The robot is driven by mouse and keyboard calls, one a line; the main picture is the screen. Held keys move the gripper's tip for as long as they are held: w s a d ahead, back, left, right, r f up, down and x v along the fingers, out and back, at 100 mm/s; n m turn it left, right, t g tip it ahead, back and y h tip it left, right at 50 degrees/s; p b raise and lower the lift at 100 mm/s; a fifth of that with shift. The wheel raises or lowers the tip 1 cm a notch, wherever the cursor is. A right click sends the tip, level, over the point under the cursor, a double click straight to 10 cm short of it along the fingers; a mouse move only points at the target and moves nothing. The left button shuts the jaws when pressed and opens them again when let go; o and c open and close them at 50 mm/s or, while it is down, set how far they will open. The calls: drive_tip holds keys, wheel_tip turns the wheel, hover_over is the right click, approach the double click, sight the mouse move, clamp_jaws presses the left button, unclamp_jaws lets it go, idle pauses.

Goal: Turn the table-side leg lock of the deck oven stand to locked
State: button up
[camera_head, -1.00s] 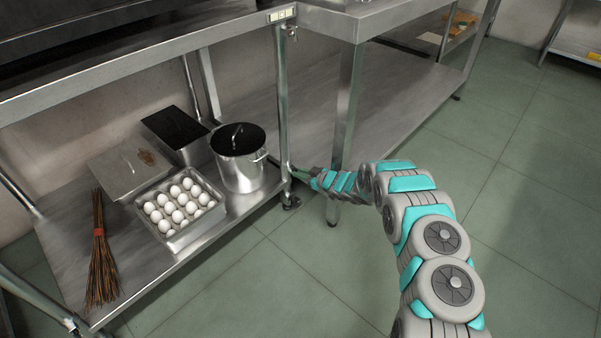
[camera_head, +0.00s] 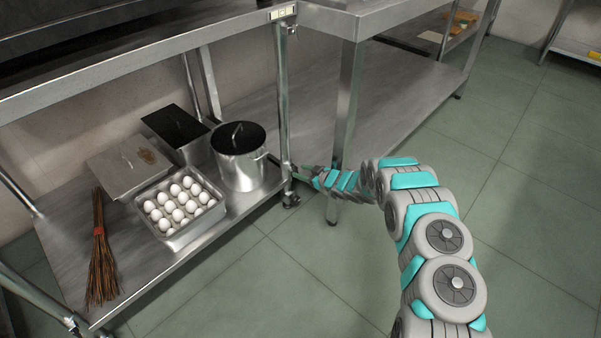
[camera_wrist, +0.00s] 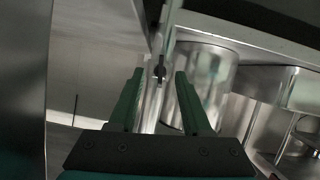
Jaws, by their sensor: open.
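The deck oven stand's table-side leg (camera_head: 283,100) is a steel post between the stand and the adjoining table. A caster (camera_head: 291,200) is at its foot. My gripper (camera_head: 297,172) is low beside this leg, small and partly hard to make out in the head view. In the wrist view its two green fingers (camera_wrist: 158,74) are apart, with the steel leg (camera_wrist: 168,35) showing between and beyond them. A small dark fitting (camera_wrist: 160,72) on the leg shows between the fingertips; it may be the leg lock. I cannot tell its setting or whether a finger touches it.
A lidded pot (camera_head: 239,165) stands on the lower shelf (camera_head: 215,238), close to the leg. An egg tray (camera_head: 179,242) and a broom (camera_head: 100,260) are farther left. The steel table's leg (camera_head: 346,105) is close on the right. The front floor is clear.

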drive_tip(key=v, duration=0.6)
drive_tip(key=shift+s+d+b, duration=0.25)
drive_tip(key=shift+b, duration=0.05)
drive_tip(key=shift+r, duration=0.1)
drive_tip(key=shift+a, duration=0.1)
drive_tip(key=shift+c, duration=0.9)
drive_tip(key=a+b, duration=0.1)
drive_tip(key=a, duration=0.1)
drive_tip(key=a+n+t+b, duration=0.1)
drive_tip(key=a, duration=0.2)
drive_tip(key=a+f+t+b, duration=0.1)
drive_tip(key=a, duration=0.2)
drive_tip(key=shift+s+a+y+b, duration=0.2)
drive_tip(key=shift+s+y+b, duration=0.1)
drive_tip(key=shift+s+b, duration=0.1)
clamp_jaws()
drive_tip(key=s+f+n+t+h+b, duration=0.4)
drive_tip(key=s+n+t+h+b, duration=0.4)
drive_tip(key=s, duration=0.2)
drive_tip(key=w+r+b, duration=0.2)
drive_tip(key=w, duration=1.1)
drive_tip(key=shift+d, duration=0.4)
